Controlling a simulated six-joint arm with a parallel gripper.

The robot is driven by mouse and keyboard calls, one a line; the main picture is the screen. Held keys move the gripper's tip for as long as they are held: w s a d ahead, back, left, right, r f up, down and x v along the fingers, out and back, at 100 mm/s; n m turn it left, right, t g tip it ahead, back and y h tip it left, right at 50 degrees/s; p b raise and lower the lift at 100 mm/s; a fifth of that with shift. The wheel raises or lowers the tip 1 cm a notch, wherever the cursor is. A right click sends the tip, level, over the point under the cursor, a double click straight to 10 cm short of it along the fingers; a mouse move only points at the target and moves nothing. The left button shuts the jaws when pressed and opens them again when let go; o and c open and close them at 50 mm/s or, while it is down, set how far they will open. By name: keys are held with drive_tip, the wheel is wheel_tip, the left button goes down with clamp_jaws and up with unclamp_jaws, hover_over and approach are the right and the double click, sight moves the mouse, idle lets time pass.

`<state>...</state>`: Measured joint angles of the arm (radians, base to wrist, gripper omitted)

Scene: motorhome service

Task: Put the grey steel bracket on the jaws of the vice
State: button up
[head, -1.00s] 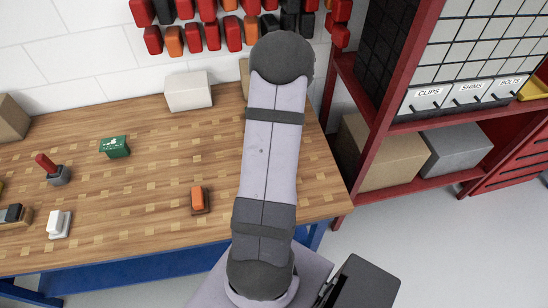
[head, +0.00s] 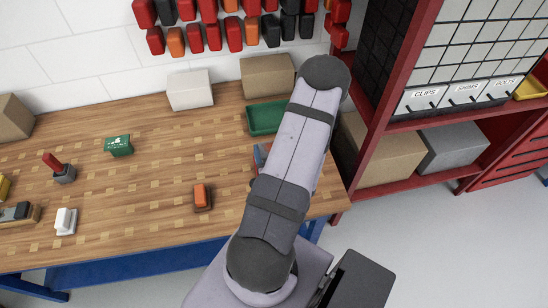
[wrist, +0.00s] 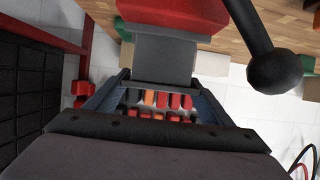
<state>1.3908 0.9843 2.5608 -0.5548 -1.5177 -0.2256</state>
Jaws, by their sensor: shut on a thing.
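In the wrist view my gripper (wrist: 160,88) has its two dark fingers on either side of a plain grey block-like piece, which I take to be the grey steel bracket (wrist: 165,60). The gripper is shut on it. A red body (wrist: 172,14), likely the vice, fills the top of the wrist view just beyond the bracket. A dark bar with a ball end (wrist: 274,70) is beside it on the right. I cannot tell whether bracket and red body touch. In the head view my arm hides the gripper and bracket; small blue and red parts (head: 258,158) show at its left edge.
A green tray (head: 266,118), a cardboard box (head: 268,75) and a white box (head: 190,90) stand at the back of the bench. An orange item (head: 202,196) lies nearer the front. A red shelf rack (head: 400,130) stands right. The middle bench is mostly clear.

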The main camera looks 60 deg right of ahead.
drive_tip(key=shift+f+b, duration=0.6)
drive_tip(key=shift+f, duration=0.2)
drive_tip(key=shift+f+p, duration=0.4)
drive_tip(key=shift+f, duration=0.1)
drive_tip(key=shift+f, duration=0.2)
drive_tip(key=o, duration=1.4)
drive_tip(key=shift+r, duration=0.1)
